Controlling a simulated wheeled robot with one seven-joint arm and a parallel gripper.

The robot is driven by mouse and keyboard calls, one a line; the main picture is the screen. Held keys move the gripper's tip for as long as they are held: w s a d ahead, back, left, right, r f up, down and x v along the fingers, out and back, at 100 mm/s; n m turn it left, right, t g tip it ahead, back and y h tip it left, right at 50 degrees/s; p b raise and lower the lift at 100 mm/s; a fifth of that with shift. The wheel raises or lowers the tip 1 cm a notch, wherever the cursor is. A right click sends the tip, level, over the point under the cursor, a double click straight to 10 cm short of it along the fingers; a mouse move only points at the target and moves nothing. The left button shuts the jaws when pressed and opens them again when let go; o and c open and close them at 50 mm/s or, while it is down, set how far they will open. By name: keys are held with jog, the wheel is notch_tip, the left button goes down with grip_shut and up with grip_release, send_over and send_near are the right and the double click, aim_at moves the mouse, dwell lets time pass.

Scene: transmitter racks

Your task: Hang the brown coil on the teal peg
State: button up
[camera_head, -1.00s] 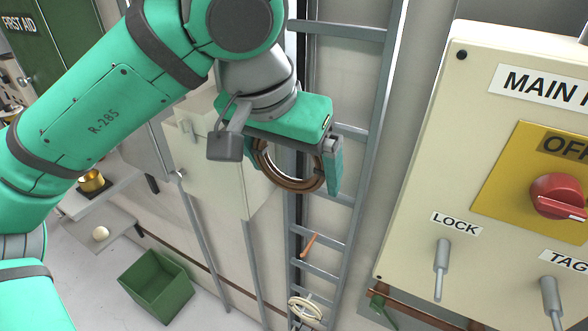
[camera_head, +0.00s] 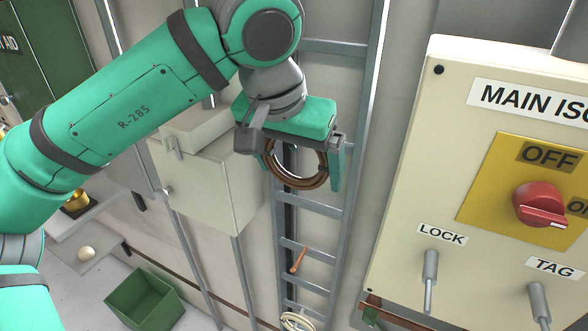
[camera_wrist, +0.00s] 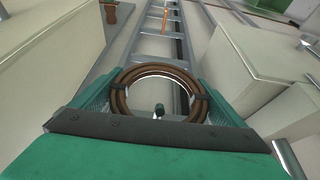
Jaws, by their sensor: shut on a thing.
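The brown coil (camera_head: 303,187) is a ring with dark bands, held upright between the teal fingers of my gripper (camera_head: 303,168). In the wrist view the gripper (camera_wrist: 157,105) is shut on the coil (camera_wrist: 160,68), one finger at each side. The coil is in the air in front of a grey ladder rack (camera_head: 322,210). A small dark green stub (camera_head: 370,313) shows below the panel at the right; I cannot tell whether it is the teal peg. No other teal peg is clearly visible.
An orange peg (camera_head: 298,259) sticks out lower on the ladder, with a cream coil (camera_head: 297,321) below it. A cream box (camera_head: 205,185) stands left of the coil. The MAIN ISOLATOR panel (camera_head: 455,205) fills the right, with LOCK and TAG pegs. A green bin (camera_head: 144,300) is on the floor.

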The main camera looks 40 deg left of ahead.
jog(key=shift+w+a+f, duration=0.15)
jog(key=shift+w+f, duration=0.1)
jog(key=shift+w, duration=0.35)
jog(key=shift+w+a+f, duration=0.1)
jog(key=shift+w+f, duration=0.1)
jog(key=shift+w, duration=0.35)
jog(key=o, duration=0.9)
